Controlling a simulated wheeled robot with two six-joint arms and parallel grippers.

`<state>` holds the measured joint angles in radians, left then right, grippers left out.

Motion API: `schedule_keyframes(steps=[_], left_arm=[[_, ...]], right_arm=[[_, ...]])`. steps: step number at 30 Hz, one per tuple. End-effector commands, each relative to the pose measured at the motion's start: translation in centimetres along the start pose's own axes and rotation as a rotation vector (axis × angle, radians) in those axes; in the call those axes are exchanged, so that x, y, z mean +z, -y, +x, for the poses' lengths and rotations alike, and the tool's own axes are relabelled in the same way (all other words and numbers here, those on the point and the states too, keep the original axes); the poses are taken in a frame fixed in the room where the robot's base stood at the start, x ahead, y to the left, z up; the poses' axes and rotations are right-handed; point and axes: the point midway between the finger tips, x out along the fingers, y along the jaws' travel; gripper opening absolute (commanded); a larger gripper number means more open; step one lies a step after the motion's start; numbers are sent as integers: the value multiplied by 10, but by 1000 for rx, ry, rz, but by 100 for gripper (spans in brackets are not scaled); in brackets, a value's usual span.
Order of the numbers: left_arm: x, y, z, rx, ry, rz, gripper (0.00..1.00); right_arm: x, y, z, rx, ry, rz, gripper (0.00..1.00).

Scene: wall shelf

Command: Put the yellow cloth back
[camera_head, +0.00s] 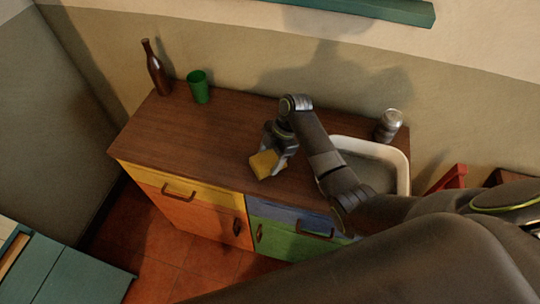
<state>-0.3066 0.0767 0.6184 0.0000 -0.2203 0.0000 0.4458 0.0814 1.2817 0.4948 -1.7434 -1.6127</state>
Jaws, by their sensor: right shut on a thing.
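The yellow cloth (264,164) looks like a small folded block. It is in my right gripper (276,155), above or at the front part of the brown wooden counter top (190,139). The fingers are shut on its upper right side. I cannot tell whether the cloth touches the counter. My left gripper is not in view.
A brown bottle (155,70) and a green cup (198,88) stand at the back left of the counter. A white-rimmed basin (402,166) is at the right, with a metal jar (388,125) behind it. The counter's left and middle are clear. Coloured drawers and doors face the front.

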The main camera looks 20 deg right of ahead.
Motion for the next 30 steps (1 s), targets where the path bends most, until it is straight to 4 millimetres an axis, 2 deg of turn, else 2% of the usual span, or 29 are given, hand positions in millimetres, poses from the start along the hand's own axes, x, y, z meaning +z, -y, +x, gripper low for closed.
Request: schedule_keyframes(steps=[10, 11, 15, 24, 30], left_arm=[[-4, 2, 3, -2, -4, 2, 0], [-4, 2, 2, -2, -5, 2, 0], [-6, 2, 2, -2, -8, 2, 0], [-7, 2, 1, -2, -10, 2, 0], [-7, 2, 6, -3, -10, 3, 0]], right_arm=[[2, 0, 4, 0, 0, 1, 45], [2, 0, 3, 0, 0, 1, 66], [1, 0, 3, 0, 0, 1, 84], [1, 0, 2, 0, 0, 1, 85], [2, -1, -17, 4, 2, 0, 85]])
